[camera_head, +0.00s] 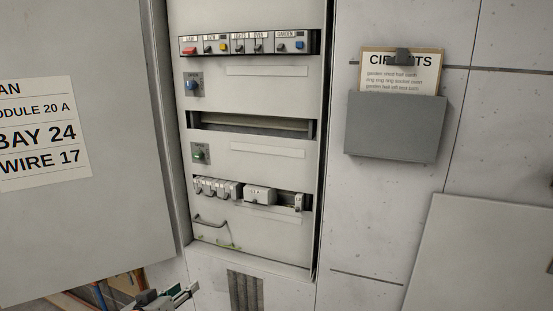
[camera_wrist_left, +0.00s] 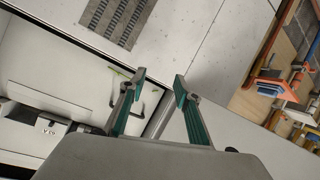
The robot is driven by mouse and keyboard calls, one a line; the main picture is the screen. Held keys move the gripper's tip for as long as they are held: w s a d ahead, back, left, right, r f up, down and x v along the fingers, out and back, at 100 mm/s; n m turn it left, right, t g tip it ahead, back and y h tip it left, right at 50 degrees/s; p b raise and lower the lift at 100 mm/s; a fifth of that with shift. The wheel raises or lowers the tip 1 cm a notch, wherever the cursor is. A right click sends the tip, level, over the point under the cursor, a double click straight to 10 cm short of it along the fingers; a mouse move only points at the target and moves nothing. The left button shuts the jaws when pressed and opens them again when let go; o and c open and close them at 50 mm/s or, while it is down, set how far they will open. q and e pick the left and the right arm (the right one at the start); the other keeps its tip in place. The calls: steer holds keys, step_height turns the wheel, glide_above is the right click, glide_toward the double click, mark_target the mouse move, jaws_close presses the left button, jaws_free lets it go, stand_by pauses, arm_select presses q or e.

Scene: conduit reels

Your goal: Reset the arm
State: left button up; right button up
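My left gripper (camera_head: 172,296) shows at the bottom of the head view, below and left of the open electrical cabinet (camera_head: 248,128). In the left wrist view my left gripper (camera_wrist_left: 160,77) has its two green-padded fingers spread apart with nothing between them. It appears clear of the cabinet. My right gripper is in neither view.
A row of breakers (camera_head: 218,188) and a loose dark wire loop (camera_head: 210,222) sit low in the cabinet. The labelled grey door (camera_head: 100,215) stands at left. A clipboard holder (camera_head: 394,127) hangs at right. Reels and tools (camera_wrist_left: 270,85) lie right in the wrist view.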

arm_select(q)
steer(key=s+d+f+m+g, duration=0.1)
steer(key=s+f+m, duration=0.1)
steer(key=s+f, duration=1)
steer(key=s+d+f+m+g+y, duration=0.1)
steer(key=s+d+f+m, duration=0.1)
steer(key=s+f, duration=1)
steer(key=s+m, duration=0.1)
steer(key=s, duration=0.4)
steer(key=shift+g, duration=0.3)
steer(key=shift+a, duration=0.1)
